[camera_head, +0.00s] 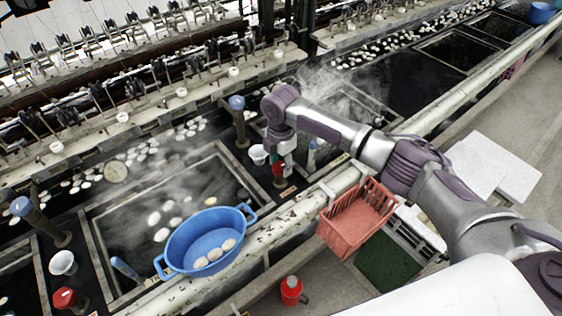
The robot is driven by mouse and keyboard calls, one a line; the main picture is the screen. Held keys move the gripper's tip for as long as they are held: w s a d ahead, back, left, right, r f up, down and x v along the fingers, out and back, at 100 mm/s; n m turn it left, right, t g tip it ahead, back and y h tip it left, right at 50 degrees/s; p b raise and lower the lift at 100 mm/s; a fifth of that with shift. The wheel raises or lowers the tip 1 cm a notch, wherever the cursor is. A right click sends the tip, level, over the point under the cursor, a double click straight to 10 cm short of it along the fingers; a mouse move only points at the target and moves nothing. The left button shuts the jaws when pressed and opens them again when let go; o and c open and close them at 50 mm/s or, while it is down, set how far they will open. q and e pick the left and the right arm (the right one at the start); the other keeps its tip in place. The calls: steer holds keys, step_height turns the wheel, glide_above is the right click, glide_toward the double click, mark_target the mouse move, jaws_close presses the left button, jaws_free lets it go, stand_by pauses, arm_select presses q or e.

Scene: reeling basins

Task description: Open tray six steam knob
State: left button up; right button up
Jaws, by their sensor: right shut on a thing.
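My right arm reaches in from the right over the basins, and my right gripper (283,152) points down at the front edge of the row. It is shut on a red steam knob (279,170), whose top is partly hidden by the fingers. Another red knob (66,298) stands at the lower left, apart from my gripper. I cannot read a tray number on either knob. My left gripper is out of view.
A blue colander (203,240) with several white cocoons rests by the steaming basin's front rim. A red basket (356,214) hangs at the front rail below my arm. A white funnel (258,154) and a blue-topped post (237,104) stand left of my gripper.

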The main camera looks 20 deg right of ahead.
mark_target(280, 166)
steer(key=shift+a+n, duration=0.1)
steer(key=shift+n, duration=0.6)
steer(key=o, duration=1.1)
steer(key=shift+o, duration=0.2)
step_height(280, 166, up, 12)
